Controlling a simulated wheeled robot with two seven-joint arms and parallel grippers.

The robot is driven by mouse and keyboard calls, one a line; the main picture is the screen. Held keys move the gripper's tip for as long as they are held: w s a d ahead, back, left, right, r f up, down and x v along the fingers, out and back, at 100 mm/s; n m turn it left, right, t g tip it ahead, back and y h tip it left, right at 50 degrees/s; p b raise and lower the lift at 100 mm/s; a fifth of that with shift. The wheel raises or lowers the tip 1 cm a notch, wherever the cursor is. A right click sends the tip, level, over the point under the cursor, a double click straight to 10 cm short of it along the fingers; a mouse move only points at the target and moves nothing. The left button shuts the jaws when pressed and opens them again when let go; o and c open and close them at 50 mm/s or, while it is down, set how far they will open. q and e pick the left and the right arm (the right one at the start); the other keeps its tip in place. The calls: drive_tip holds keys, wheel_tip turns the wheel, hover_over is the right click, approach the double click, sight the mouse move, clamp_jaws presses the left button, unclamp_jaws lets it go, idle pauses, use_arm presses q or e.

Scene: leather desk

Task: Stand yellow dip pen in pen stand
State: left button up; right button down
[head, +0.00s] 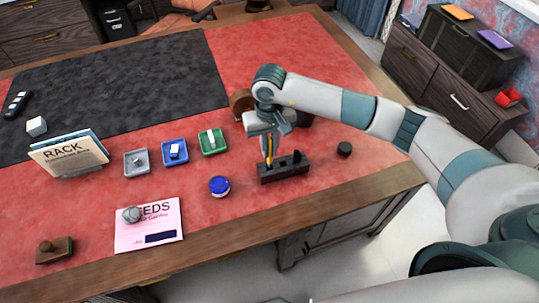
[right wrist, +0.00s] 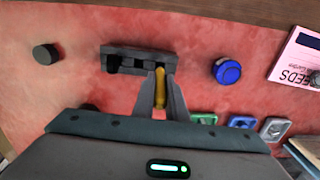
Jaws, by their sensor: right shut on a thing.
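The yellow dip pen (head: 270,152) is roughly upright between the fingers of my right gripper (head: 267,140), which is shut on it. The pen also shows in the right wrist view (right wrist: 160,76), between the fingertips (right wrist: 160,84). The dark pen stand (head: 284,171) lies under the gripper, with dark uprights on its right part. The pen's lower end is at the stand's left part; I cannot tell whether it is inside a hole. In the right wrist view the stand (right wrist: 125,53) is just beyond the fingertips. My left gripper is not in view.
A blue round jar (head: 219,186) stands left of the stand, and a small black round piece (head: 344,149) to its right. Green (head: 222,147), blue (head: 183,160) and grey (head: 131,166) trays lie behind left. A pink card (head: 138,228) lies front left. Red desktop around the stand is clear.

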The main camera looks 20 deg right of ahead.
sight(269, 163)
drive_tip(key=shift+f+p, duration=1.1)
drive_tip(key=shift+f, duration=0.85)
drive_tip(key=shift+f, duration=0.2)
drive_tip(key=c, duration=1.8)
unclamp_jaws()
drive_tip(key=shift+o, duration=0.2)
drive_tip(key=shift+r, duration=0.1)
